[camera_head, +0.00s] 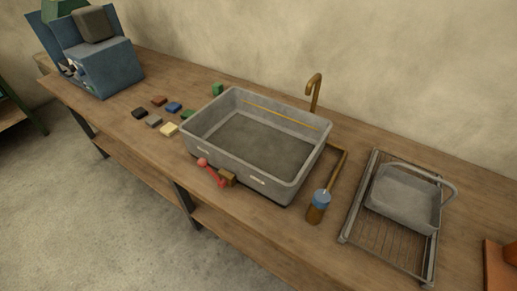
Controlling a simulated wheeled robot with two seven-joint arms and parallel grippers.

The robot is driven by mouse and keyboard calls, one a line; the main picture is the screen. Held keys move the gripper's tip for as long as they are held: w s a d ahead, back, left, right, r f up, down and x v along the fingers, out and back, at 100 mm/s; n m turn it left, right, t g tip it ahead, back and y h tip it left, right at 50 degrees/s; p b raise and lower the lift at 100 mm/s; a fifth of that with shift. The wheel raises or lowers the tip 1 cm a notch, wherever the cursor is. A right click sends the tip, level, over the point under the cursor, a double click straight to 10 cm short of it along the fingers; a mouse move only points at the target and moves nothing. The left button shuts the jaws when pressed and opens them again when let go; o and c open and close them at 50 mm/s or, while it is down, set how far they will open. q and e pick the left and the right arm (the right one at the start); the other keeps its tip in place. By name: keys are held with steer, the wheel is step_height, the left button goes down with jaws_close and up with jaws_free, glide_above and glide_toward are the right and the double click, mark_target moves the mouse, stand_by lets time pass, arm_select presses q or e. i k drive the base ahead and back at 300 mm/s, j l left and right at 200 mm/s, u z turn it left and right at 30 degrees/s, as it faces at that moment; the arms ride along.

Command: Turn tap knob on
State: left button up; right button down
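A brass tap spout (315,91) stands behind the grey sink basin (237,179) and curves over at its top. A red lever with a ball end (212,173) sits at the basin's front left side, beside a small brown block (228,178). A brass pipe (337,166) lies along the basin's right side, leading to a blue and brown cylinder (319,205). I cannot tell for certain which part is the tap knob. No water stream shows at the spout. Neither of my grippers is in view.
A wire rack (350,222) with a grey pan (405,196) lies right of the basin. Several small coloured blocks (169,129) lie left of it. A blue box-like machine (106,68) stands at the far left. An orange object (498,268) is at the right edge of the wooden bench.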

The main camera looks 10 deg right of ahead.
mark_target(321, 199)
steer(key=i+l+z, duration=0.1)
steer(key=l+z, duration=0.4)
steer(key=l, duration=0.2)
steer(key=k+j+z, duration=0.2)
steer(key=z, duration=0.2)
steer(key=k+z, duration=0.35)
steer(key=i+j, duration=0.05)
